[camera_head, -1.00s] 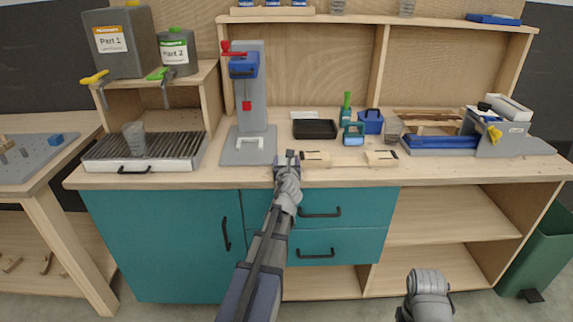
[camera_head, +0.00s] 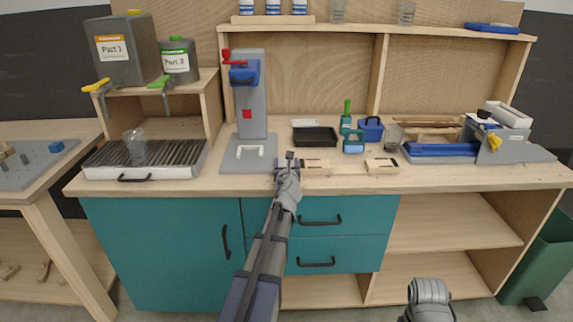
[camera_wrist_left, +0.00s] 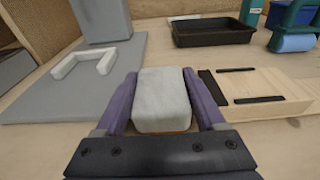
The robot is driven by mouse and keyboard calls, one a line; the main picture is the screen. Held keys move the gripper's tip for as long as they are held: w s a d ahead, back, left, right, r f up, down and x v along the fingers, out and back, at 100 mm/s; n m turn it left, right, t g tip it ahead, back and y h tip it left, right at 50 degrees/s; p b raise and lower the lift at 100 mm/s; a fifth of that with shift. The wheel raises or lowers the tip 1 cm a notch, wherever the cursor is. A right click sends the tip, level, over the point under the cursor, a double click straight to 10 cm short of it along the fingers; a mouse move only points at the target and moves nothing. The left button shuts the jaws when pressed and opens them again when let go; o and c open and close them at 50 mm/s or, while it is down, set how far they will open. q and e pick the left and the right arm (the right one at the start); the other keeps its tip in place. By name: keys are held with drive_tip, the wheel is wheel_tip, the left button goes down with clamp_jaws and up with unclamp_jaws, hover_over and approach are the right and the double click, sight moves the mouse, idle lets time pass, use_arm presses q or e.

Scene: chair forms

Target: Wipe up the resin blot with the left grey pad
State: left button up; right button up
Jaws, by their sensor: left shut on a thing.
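My left gripper (camera_head: 288,157) is over the front of the wooden bench top, just left of the pale wooden blocks. In the left wrist view, the left gripper (camera_wrist_left: 163,105) has its purple fingers on either side of a light grey pad (camera_wrist_left: 163,98) and is shut on it. The pad is at or just above the bench surface; I cannot tell if it touches. No resin blot can be made out in either view; the pad and gripper hide the wood beneath them. Only a grey part of my right arm shows at the bottom of the head view, without fingers.
A grey press stand (camera_head: 248,155) with a white U-shaped piece is to the left. Two wooden blocks with black strips (camera_head: 316,167) (camera_head: 382,166) lie close on the right. A black tray (camera_head: 315,137) and teal bottle (camera_head: 346,122) stand behind.

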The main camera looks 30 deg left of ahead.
use_arm(q)
drive_tip(key=shift+f+v, duration=0.2)
drive_tip(key=shift+v, duration=0.7)
drive_tip(key=shift+f+v, duration=0.2)
drive_tip(key=shift+v, duration=0.7)
drive_tip(key=shift+s, duration=0.15)
drive_tip(key=shift+f+v, duration=0.15)
drive_tip(key=shift+v, duration=0.7)
drive_tip(key=shift+f+v, duration=0.1)
drive_tip(key=shift+v, duration=0.75)
drive_tip(key=shift+r, duration=0.15)
drive_tip(key=shift+r+p, duration=0.25)
drive_tip(key=shift+p, duration=0.05)
wheel_tip(320, 180, up, 5)
drive_tip(key=p, duration=0.5)
drive_tip(key=shift+r, duration=0.2)
